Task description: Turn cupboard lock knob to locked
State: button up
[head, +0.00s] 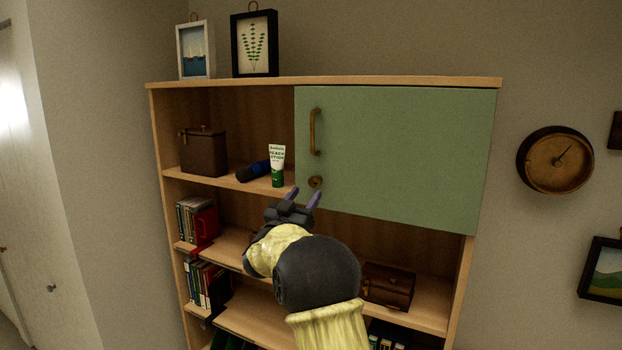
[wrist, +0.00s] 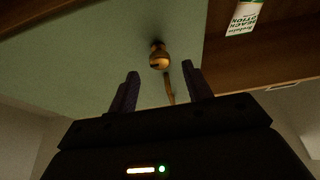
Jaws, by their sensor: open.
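The green cupboard door (head: 410,150) is shut flat across the upper right of the shelf unit. Its brass lock knob (head: 315,182) sits near the door's lower left corner, below a vertical brass handle (head: 316,131). In the wrist view the knob (wrist: 159,56) shows beyond my fingertips, a little left of the middle between them. My gripper (head: 304,197) is open and empty, just below the knob and apart from it. The gripper (wrist: 161,80) also shows in the wrist view with both fingers spread. I cannot tell which way the knob is turned.
A white and green tube (head: 277,165) stands on the open shelf just left of the door, with a dark blue roll (head: 253,171) beside it. A brown box (head: 203,151) is farther left. Another brown box (head: 388,286) stands on a lower shelf. Books fill the left compartments.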

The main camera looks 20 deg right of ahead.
aim_at(312, 184)
jog(key=p+x, duration=0.1)
jog(key=x, duration=0.3)
jog(key=shift+w+d+p, duration=0.15)
jog(key=shift+d+p, duration=0.1)
jog(key=shift+p, duration=0.15)
jog(key=c, duration=1)
jog(key=shift+o, duration=0.2)
